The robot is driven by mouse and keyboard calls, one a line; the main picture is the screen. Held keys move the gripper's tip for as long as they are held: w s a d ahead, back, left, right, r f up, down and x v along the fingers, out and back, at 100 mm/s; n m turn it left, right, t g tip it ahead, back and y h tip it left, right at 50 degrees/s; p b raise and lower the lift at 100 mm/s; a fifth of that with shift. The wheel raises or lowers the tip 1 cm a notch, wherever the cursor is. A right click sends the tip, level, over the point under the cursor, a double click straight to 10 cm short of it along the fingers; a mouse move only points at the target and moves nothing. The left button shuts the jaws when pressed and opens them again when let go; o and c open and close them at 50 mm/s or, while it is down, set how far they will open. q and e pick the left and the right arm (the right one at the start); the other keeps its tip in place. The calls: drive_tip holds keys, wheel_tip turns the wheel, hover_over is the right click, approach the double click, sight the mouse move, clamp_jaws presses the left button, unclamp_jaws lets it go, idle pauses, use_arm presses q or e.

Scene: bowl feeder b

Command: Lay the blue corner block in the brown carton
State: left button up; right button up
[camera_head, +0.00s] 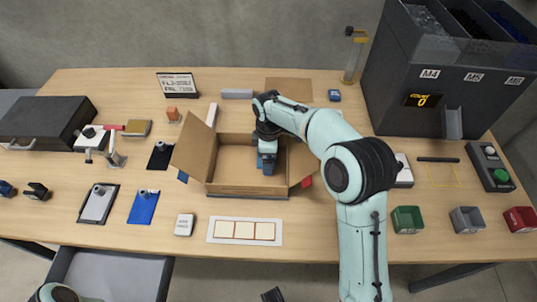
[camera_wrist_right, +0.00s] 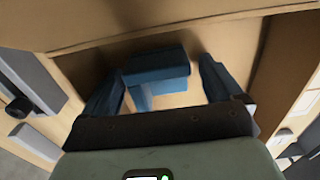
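The brown carton (camera_head: 240,190) stands open on the table with its flaps spread, and its cardboard walls fill much of the right wrist view (camera_wrist_right: 190,30). My right gripper (camera_head: 266,166) reaches down into it. In the right wrist view, its two fingers (camera_wrist_right: 160,90) are spread apart. The blue corner block (camera_wrist_right: 157,68) lies between them, inside the carton, with clear gaps on both sides. I cannot tell whether it rests fully on the carton floor. In the head view the gripper largely hides the block. My left gripper is not in view.
A white card with three squares (camera_head: 244,231) lies in front of the carton. A blue clipboard (camera_head: 143,206) and a white box (camera_head: 184,224) lie to its left. Green (camera_head: 407,220), grey and red bins stand at the right. The dark feeder (camera_head: 430,90) stands at the back right.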

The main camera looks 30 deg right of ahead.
wheel_tip(320, 180, up, 12)
drive_tip(key=p, duration=0.2)
drive_tip(key=shift+r, duration=0.2)
idle(0.7)
